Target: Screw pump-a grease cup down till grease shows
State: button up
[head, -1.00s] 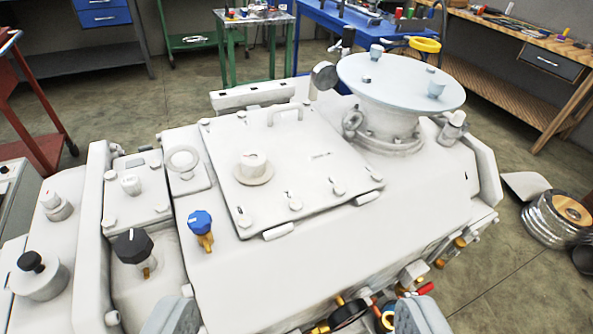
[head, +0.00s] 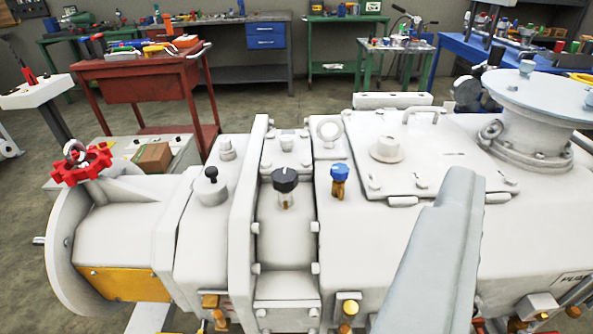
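The white pump machine fills the lower middle of the head view. On top of it stands a black knurled cap (head: 285,180) over a clear stem with brass at its foot. Beside it to the right is a blue cap (head: 340,173) on a brass body. Further left is a white round pot (head: 211,190) with a small black knob. No readable label shows which fitting is the pump-a grease cup, and no grease is visible. A large grey part of my own arm or gripper (head: 430,260) rises at the lower right, right of the caps and apart from them. Its fingertips cannot be made out.
A red handwheel (head: 82,165) stands at the machine's left end. A raised flanged disc (head: 540,95) and a bolted cover plate (head: 440,150) lie to the right. A red cart (head: 140,95) and workbenches stand behind. Open floor shows at far left.

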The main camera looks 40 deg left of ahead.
jog(key=n+g, duration=1.5)
jog(key=g, duration=0.2)
send_over(284, 174)
notch_tip(284, 174, down, 2)
notch_tip(284, 174, down, 18)
jog(key=shift+r, duration=0.25)
jog(key=c, duration=1)
jog(key=shift+o, duration=0.2)
jog(key=shift+m, duration=0.4)
